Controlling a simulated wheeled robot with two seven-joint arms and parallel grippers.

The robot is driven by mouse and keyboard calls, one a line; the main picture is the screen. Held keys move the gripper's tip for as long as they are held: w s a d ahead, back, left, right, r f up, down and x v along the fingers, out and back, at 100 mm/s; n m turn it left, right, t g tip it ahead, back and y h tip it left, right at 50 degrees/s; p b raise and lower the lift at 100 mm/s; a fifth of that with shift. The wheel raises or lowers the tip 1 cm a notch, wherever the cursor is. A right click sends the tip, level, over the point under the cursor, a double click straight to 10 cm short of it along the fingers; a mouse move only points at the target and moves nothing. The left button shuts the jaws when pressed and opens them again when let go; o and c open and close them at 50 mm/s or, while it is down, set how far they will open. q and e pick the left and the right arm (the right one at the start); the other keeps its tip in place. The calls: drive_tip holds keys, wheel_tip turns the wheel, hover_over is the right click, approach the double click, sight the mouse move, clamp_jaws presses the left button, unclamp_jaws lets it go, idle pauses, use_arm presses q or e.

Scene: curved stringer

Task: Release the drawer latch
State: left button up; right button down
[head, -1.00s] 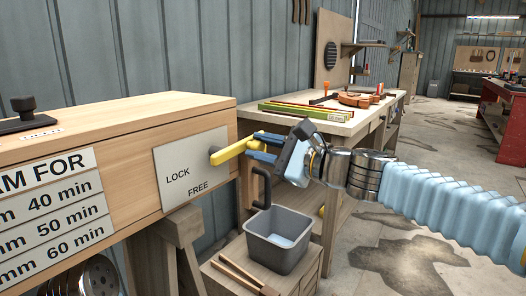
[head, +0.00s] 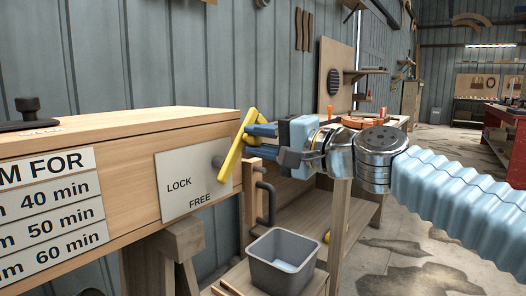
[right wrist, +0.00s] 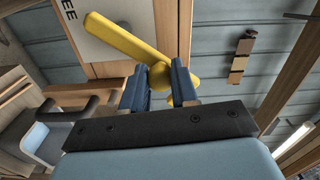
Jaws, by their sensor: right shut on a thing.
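The yellow latch lever (head: 229,165) is on the white plate (head: 178,181) marked LOCK and FREE, at the right end of the wooden box. It stands steeply, its upper end leaning right. A grey stub (head: 217,161) shows beside it. My right gripper (head: 249,140) reaches in from the right and is shut on the lever. In the right wrist view the lever (right wrist: 125,41) runs diagonally from upper left to between the blue fingertips (right wrist: 160,82). My left gripper is out of view.
A grey bin (head: 281,262) stands low below my right gripper, beside a dark handle (head: 265,202) on a wooden piece. A workbench (head: 345,200) stands behind my right arm. The wooden box (head: 130,130) fills the left side. Open floor lies to the right.

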drive_tip(key=shift+s+a+r+n+b, duration=0.15)
drive_tip(key=shift+s+a+n+b, duration=0.15)
drive_tip(key=shift+n, duration=0.6)
drive_tip(key=shift+s, duration=0.1)
drive_tip(key=c, duration=0.9)
unclamp_jaws()
drive_tip(key=shift+o, duration=0.2)
drive_tip(key=shift+r, duration=0.1)
drive_tip(key=b+v, duration=0.2)
drive_tip(key=v, duration=1.2)
